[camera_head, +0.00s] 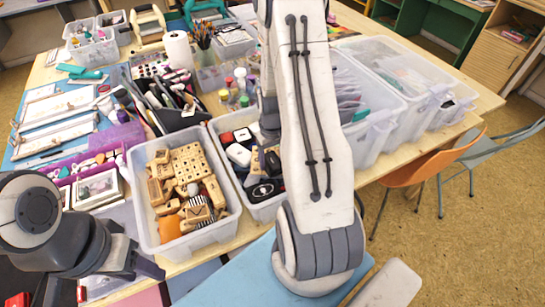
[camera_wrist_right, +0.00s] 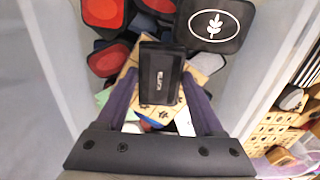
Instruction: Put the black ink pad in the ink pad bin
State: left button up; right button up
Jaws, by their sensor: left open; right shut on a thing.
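The black ink pad (camera_wrist_right: 161,80) is a small dark block with white lettering. My right gripper (camera_wrist_right: 159,88) is shut on it, one finger on each side. In the right wrist view the pad is over the ink pad bin (camera_wrist_right: 248,82), a clear plastic bin with red and black pads inside. Whether the pad touches those below I cannot tell. In the head view the ink pad bin (camera_head: 266,211) stands right of the stamp bin, and my right arm hides part of it and the held pad. My left gripper (camera_head: 140,268) is open at the lower left, away from the bin.
A clear bin of wooden stamps (camera_head: 190,239) stands directly left of the ink pad bin. A large clear bin (camera_head: 374,146) is to the right. Bottles, pens and a purple tray (camera_head: 125,134) crowd the table's left side. An orange chair (camera_head: 425,168) is at the right edge.

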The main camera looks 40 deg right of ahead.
jog(key=shift+f, duration=0.2)
jog(key=o, duration=1.4)
jog(key=shift+r, duration=0.1)
